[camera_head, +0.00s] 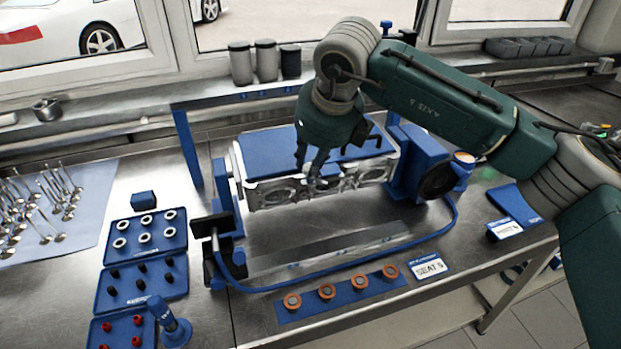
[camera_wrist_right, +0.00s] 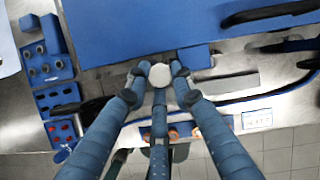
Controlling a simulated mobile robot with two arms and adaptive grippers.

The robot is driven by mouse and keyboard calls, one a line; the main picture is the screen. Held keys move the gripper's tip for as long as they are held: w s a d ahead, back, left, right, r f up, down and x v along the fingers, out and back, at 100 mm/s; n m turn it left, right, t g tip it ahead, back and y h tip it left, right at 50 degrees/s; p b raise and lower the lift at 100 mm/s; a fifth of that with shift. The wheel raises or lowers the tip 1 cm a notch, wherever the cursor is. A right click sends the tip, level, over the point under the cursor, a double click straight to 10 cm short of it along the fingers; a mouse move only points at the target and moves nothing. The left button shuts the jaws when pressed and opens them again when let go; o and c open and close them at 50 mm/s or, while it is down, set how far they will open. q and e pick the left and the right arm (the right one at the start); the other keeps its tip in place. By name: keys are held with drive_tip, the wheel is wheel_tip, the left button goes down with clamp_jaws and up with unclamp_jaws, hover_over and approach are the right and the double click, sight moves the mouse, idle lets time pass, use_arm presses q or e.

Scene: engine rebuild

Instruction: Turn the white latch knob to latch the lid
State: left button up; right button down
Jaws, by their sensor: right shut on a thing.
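The white latch knob (camera_wrist_right: 160,76) is a round disc at the front edge of the blue lid (camera_wrist_right: 150,25) in the right wrist view. The lid is a flat blue plate (camera_head: 265,147) lying on top of the metal engine part (camera_head: 275,192) in the head view. My right gripper (camera_head: 315,178) points down at the lid's front edge. In the right wrist view its fingers (camera_wrist_right: 160,85) are shut on the white knob from several sides. The knob is mostly hidden by the fingers in the head view. My left gripper is not in view.
The engine part sits in a blue fixture (camera_head: 227,196). A blue hose (camera_head: 340,262) runs along its front. Blue trays (camera_head: 145,245) of small parts are at left. A strip with orange rings (camera_head: 343,293) and a SEATS label (camera_head: 430,266) lie in front.

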drive_tip(key=shift+w+d+n+y+b, duration=0.1)
drive_tip(key=shift+n+y+b, duration=0.3)
drive_tip(key=shift+n, duration=0.6)
drive_tip(key=n, duration=0.2)
drive_tip(key=shift+r+n+g+b, duration=0.1)
drive_tip(key=shift+n+g+b, duration=0.2)
drive_tip(key=shift+g+b, duration=0.1)
drive_tip(key=n, duration=0.2)
drive_tip(key=shift+w+r+n+g+y, duration=0.1)
drive_tip(key=shift+n+g+y, duration=0.2)
drive_tip(key=shift+g+y, duration=0.1)
use_arm(q)
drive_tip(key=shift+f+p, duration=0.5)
drive_tip(key=shift+p, duration=0.15)
use_arm(e)
drive_tip(key=shift+w+d+n+g, duration=0.1)
drive_tip(key=shift+n+g, duration=0.3)
drive_tip(key=shift+n, duration=1.2)
drive_tip(key=c, duration=1.5)
unclamp_jaws()
